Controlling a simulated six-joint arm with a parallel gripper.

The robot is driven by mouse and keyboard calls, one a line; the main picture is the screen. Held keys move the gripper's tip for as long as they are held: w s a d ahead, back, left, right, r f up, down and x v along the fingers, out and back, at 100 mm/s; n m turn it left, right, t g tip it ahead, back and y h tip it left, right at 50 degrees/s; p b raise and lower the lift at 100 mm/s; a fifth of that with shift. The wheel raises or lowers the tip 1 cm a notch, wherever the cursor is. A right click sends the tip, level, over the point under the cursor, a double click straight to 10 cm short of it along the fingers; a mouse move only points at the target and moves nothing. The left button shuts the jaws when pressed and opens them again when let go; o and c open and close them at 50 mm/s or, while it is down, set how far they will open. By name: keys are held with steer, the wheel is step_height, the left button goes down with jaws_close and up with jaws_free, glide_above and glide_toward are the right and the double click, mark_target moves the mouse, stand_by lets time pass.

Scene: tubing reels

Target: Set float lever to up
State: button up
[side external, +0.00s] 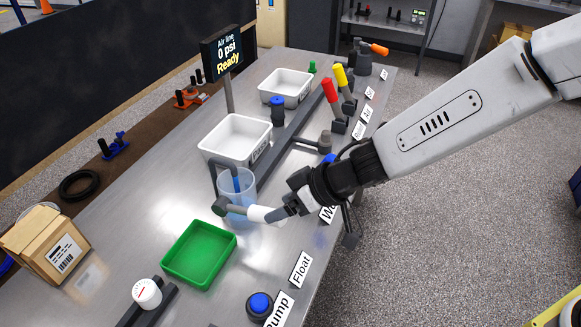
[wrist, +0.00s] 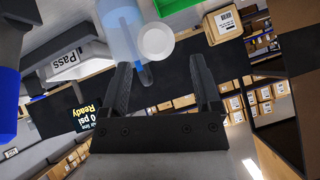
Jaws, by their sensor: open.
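The float lever has a white handle (side external: 265,214) on a grey pivot, beside a clear cylinder (side external: 238,187) with blue inside. The handle lies roughly level, its free end towards my gripper (side external: 291,205). A white sign reading "Float" (side external: 301,269) is on the bench's front edge. In the wrist view, the white round handle end (wrist: 157,41) shows just beyond the tips of my open gripper (wrist: 163,75), between the lines of the two fingers. I cannot tell whether they touch.
A green tray (side external: 165,270) and a blue pump button (side external: 260,305) lie nearer the camera. A white "Pass" bin (side external: 210,135), red lever (side external: 329,92) and yellow lever (side external: 341,76) stand farther back. A display (side external: 226,55) reads "0 psi Ready".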

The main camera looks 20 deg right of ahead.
steer(key=shift+v, duration=1.4)
steer(key=shift+r, duration=0.2)
steer(key=c, duration=1)
steer(key=shift+r, duration=0.25)
jaws_close()
steer(key=shift+r, duration=2.1)
steer(key=s+f+m+g+y, duration=0.15)
steer(key=s+m+y, duration=0.4)
steer(key=m, duration=0.85)
steer(key=d+r+m+t, duration=0.1)
steer(key=d+m+t, duration=0.7)
steer(key=m, duration=0.9)
step_height(320, 180, down, 17)
steer(key=a, duration=0.1)
steer(key=shift+w, duration=0.25)
